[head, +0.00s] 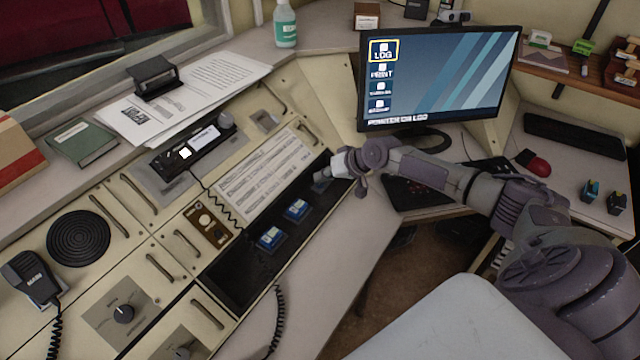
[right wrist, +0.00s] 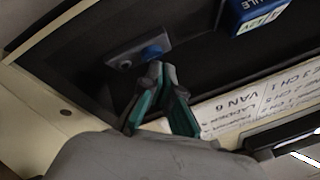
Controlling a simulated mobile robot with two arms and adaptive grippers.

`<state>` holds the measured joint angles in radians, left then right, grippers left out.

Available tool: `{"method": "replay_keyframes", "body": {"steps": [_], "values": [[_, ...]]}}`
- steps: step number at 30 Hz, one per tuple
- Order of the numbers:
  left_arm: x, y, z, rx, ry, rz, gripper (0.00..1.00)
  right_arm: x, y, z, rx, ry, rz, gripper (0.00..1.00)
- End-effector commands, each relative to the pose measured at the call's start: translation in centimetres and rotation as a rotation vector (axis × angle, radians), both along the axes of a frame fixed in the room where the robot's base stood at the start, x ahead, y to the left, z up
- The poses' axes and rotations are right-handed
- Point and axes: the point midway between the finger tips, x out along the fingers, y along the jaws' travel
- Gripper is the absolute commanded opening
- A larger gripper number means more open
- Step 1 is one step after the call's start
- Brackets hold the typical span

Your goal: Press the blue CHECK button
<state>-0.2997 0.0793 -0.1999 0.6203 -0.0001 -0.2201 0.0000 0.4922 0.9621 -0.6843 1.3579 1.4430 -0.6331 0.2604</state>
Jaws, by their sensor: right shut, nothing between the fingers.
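In the right wrist view, a small blue button (right wrist: 152,52) sits on a grey plate (right wrist: 123,59) in a dark recess; I can read no label on it. My right gripper (right wrist: 161,72) is shut and empty, its fingertips close to the blue button; I cannot tell whether they touch it. In the head view the right gripper (head: 328,176) is at the far right end of the console's black tray (head: 232,278), and it hides most of the button's spot. My left gripper is not in view.
Two blue labelled modules (head: 297,209) (head: 270,239) stand in the tray. A printed label sheet (head: 265,180) lies along its far side. A monitor (head: 440,80) stands behind my right arm. A coiled cord (head: 278,320) hangs over the console's front.

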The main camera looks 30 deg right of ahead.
Motion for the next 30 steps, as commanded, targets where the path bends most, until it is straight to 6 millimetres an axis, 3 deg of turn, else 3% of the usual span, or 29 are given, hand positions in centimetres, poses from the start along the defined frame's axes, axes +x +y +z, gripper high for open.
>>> {"method": "replay_keyframes", "body": {"steps": [30], "values": [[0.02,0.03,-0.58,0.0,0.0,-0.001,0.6,-0.01,-0.01,-0.89,-0.001,0.0,0.001,0.0]]}}
